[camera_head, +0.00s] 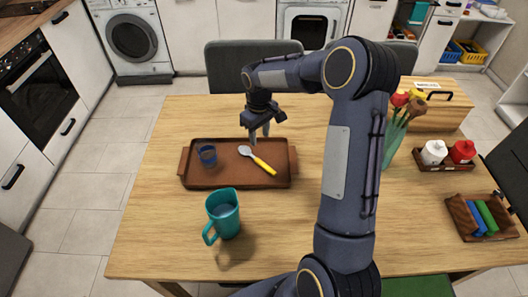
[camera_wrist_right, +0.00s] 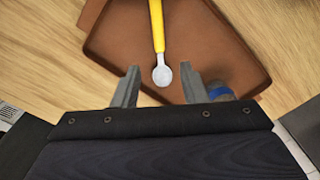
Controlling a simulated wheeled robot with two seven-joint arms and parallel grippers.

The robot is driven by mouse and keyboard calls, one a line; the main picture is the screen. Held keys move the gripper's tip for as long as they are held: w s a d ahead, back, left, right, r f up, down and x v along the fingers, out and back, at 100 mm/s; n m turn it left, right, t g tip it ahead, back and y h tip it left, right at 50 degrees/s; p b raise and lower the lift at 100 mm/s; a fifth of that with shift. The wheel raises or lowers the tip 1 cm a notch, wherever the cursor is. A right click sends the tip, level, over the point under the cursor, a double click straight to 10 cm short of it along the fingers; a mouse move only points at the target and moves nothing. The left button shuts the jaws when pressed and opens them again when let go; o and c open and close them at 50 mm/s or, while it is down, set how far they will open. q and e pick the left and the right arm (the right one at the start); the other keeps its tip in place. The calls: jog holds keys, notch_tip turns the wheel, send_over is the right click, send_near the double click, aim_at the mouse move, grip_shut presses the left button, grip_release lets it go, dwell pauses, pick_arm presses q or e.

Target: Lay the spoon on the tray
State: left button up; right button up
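The spoon (camera_head: 264,166) has a yellow handle and a pale grey bowl. It lies in the brown tray (camera_head: 205,179), right of the tray's middle. My right gripper (camera_head: 259,136) is over the tray's far edge, above the spoon's bowl end. In the right wrist view its fingers (camera_wrist_right: 159,88) are spread apart, with the bowl of the spoon (camera_wrist_right: 161,74) showing between them and a gap on both sides. The tray (camera_wrist_right: 210,45) fills much of that view. My left gripper is not in view.
A teal mug (camera_head: 223,214) stands in front of the tray. Tulips (camera_head: 398,122), a wooden box (camera_head: 440,108), a shaker caddy (camera_head: 447,160) and a marker holder (camera_head: 484,217) are on the right. The table's left front is clear.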

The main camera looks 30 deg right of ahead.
jog(key=s+a+r+m+t+y, duration=0.1)
jog(key=s+a+r+t, duration=0.15)
jog(key=s+r, duration=0.45)
jog(key=s+a+r+m+t+y, duration=0.1)
jog(key=s+a+r, duration=0.2)
jog(key=s+r, duration=0.4)
jog(key=s+a+f+m+t+y, duration=0.1)
jog(key=s+a, duration=0.2)
jog(key=s, duration=0.4)
jog(key=s+a+f+m+t, duration=0.1)
jog(key=s+a, duration=0.2)
jog(key=s, duration=0.4)
jog(key=shift+a+y, duration=0.3)
jog(key=shift+y, duration=0.1)
jog(key=shift+s+d+f, duration=0.1)
